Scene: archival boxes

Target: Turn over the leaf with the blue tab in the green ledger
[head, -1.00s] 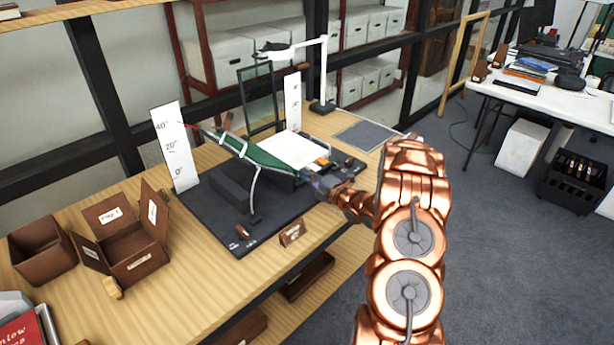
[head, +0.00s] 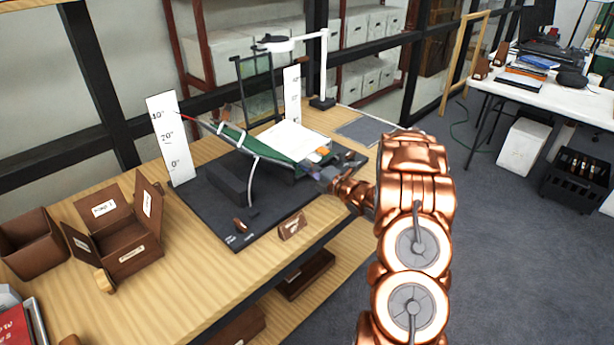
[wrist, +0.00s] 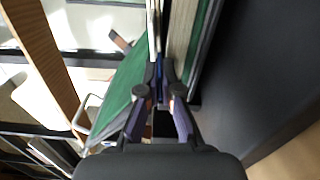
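The green ledger (head: 240,145) lies open on a sloped cradle, white pages (head: 295,138) upward. An orange tab (head: 323,150) shows at the pages' right edge. My gripper (head: 326,175) is low at the ledger's near right edge. In the wrist view, my gripper's two fingertips (wrist: 161,80) are close together beside the page edges (wrist: 180,35). A blue strip, likely the blue tab (wrist: 158,70), shows between them. The narrow gap and the shadow hide whether they pinch it. In the head view I cannot make out the blue tab clearly behind the gripper.
The cradle stands on a dark base board (head: 240,232) between white angle scales (head: 170,140). Behind it are a glass frame (head: 258,90) and a white lamp (head: 325,70). Brown boxes (head: 125,245) stand at the left. A grey mat (head: 360,130) lies clear at the right.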

